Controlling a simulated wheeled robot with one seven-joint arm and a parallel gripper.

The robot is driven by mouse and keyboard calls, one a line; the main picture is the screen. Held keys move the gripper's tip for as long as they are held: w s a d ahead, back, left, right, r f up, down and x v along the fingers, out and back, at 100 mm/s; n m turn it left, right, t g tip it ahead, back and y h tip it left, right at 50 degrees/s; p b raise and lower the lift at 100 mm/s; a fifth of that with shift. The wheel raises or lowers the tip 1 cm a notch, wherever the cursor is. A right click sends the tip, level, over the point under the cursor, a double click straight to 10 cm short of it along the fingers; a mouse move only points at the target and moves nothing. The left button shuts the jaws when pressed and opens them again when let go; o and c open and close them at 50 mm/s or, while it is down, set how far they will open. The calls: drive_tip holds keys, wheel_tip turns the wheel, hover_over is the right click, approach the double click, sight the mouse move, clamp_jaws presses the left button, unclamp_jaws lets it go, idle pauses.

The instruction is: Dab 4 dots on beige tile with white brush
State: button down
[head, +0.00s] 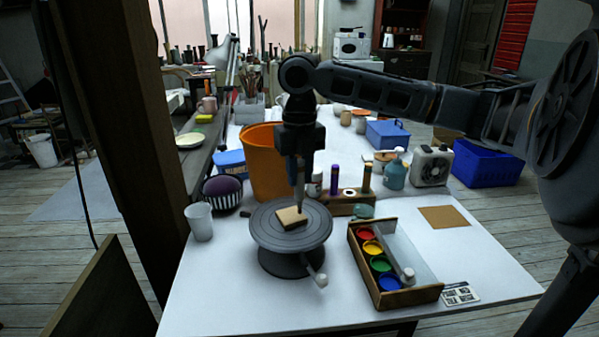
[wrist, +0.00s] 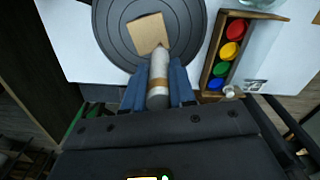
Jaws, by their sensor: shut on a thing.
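The beige tile (head: 289,219) lies on the dark round turntable (head: 262,232). The tile also shows in the wrist view (wrist: 147,33), with no dots that I can make out. My gripper (head: 300,182) is shut on the white brush (wrist: 158,82), which has a brown band. In the head view the brush (head: 300,196) hangs upright, its tip at the tile's right part; I cannot tell whether it touches. The wooden paint box (head: 412,297) stands right of the turntable. It holds red (head: 365,234), yellow (head: 372,247), green (head: 381,264) and blue (head: 389,282) paint pots.
An orange bucket (head: 264,160) stands behind the turntable and a white cup (head: 199,222) left of it. A wooden holder (head: 346,203) with upright markers stands behind the paint box. A brown square (head: 443,217) lies at the right. The table's front left is clear.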

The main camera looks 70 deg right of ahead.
sight(299, 160)
drive_tip(key=shift+f+b, duration=0.3)
drive_tip(key=shift+f, duration=0.2)
idle(0.3)
idle(0.6)
drive_tip(key=shift+r+p, duration=1.8)
drive_tip(key=shift+r, duration=0.55)
drive_tip(key=shift+f, duration=0.1)
